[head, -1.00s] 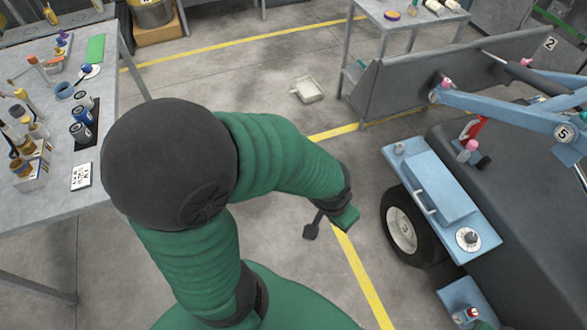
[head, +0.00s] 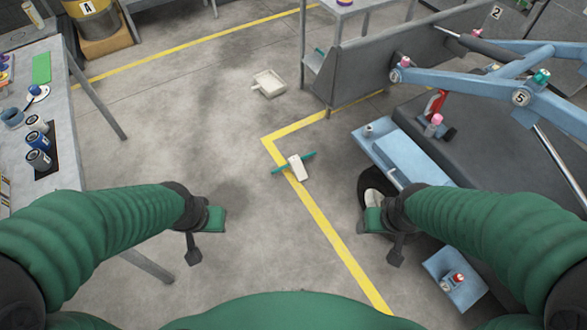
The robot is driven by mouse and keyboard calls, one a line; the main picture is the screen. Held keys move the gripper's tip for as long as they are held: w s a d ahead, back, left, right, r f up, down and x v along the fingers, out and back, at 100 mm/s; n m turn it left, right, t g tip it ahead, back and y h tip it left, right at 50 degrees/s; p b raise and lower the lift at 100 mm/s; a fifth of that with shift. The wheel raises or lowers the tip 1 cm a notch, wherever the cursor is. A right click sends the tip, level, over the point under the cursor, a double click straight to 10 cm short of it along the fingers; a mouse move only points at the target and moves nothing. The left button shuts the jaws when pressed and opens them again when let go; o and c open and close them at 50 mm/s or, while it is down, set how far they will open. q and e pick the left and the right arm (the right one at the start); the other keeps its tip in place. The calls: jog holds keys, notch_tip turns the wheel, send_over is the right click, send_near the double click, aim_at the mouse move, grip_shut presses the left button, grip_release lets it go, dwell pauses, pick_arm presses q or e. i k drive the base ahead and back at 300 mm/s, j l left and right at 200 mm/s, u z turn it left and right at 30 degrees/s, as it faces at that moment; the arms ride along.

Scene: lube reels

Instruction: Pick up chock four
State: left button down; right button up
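A small off-white block (head: 299,168) lies on the floor across the yellow line, with a teal bar (head: 280,169) sticking out on both sides. I cannot read a number on it, so I cannot tell if it is chock four. My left gripper (head: 204,236) hangs over bare floor to the left of the block, its fingers apart and empty. My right gripper (head: 386,238) is to the right and nearer me, beside the vehicle's wheel, also with fingers apart and empty. Neither touches the block.
The vehicle (head: 492,150) with blue arms and a partly hidden wheel (head: 372,188) stands on the right. A grey table (head: 66,165) is on the left.

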aim_at(295, 164)
jog(key=z, duration=1.15)
jog(key=u, duration=1.15)
jog(key=i+j, duration=0.1)
jog(key=i, duration=0.35)
jog(key=i+j, duration=0.15)
jog(key=i, duration=0.3)
jog(key=i+j+z, duration=0.1)
jog(key=i, duration=0.4)
jog(key=i+j, duration=0.15)
jog(key=i, duration=0.3)
jog(key=i+j, duration=0.15)
jog(key=i, duration=0.3)
jog(key=z, duration=0.05)
